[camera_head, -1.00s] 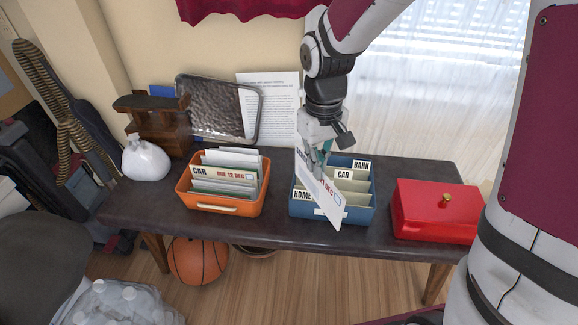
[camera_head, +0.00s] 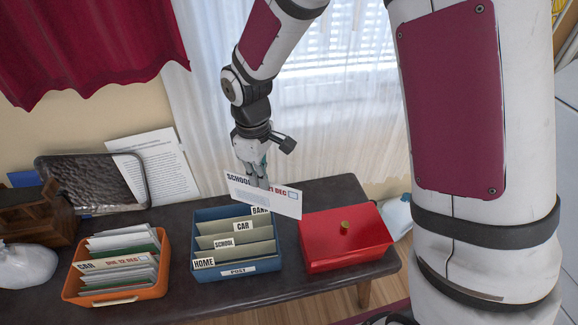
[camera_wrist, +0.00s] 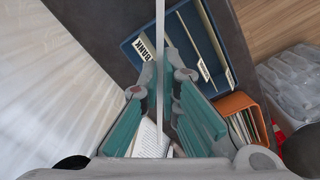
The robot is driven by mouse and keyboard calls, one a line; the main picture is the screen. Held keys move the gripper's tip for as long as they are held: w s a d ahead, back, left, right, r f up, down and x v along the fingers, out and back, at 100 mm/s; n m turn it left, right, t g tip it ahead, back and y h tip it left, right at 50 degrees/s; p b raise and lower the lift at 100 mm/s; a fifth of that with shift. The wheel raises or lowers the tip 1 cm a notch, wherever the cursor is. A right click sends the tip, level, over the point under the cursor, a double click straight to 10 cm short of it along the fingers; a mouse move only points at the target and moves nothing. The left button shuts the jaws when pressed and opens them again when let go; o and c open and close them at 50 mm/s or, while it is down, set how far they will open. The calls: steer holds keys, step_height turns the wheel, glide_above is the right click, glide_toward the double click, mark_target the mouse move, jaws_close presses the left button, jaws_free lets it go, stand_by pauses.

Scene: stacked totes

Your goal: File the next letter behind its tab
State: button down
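My gripper (camera_head: 258,180) is shut on a white letter (camera_head: 265,198) marked SCHOOL, with a red DEC date; the day number is unclear. The letter hangs nearly level, slightly tilted, above the back right of the blue box (camera_head: 237,271). The box's front label reads POST. Its tabs are HOME (camera_head: 204,262), SCHOOL (camera_head: 224,243), CAR (camera_head: 243,226) and BANK (camera_head: 261,211), from front to back; the letter partly covers BANK. In the wrist view, the letter (camera_wrist: 161,75) shows edge-on between the fingers (camera_wrist: 172,105), with the blue box (camera_wrist: 135,48) beyond.
An orange box (camera_head: 128,296) of letters, the front one marked CAR, stands left of the blue box. A red lidded box (camera_head: 345,240) stands close on its right. A dark tray (camera_head: 95,178) and a printed sheet (camera_head: 150,160) lean at the back left.

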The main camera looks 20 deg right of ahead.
steer(key=s+a+n+p, duration=0.1)
steer(key=a+n+p, duration=0.4)
steer(key=a, duration=0.4)
step_height(320, 180, down, 12)
steer(key=n+b, duration=0.1)
steer(key=b, duration=0.9)
steer(key=shift+a, duration=0.1)
steer(key=c, duration=1.7)
jaws_free()
steer(key=shift+r, duration=0.1)
step_height(320, 180, up, 12)
steer(key=shift+f, duration=0.1)
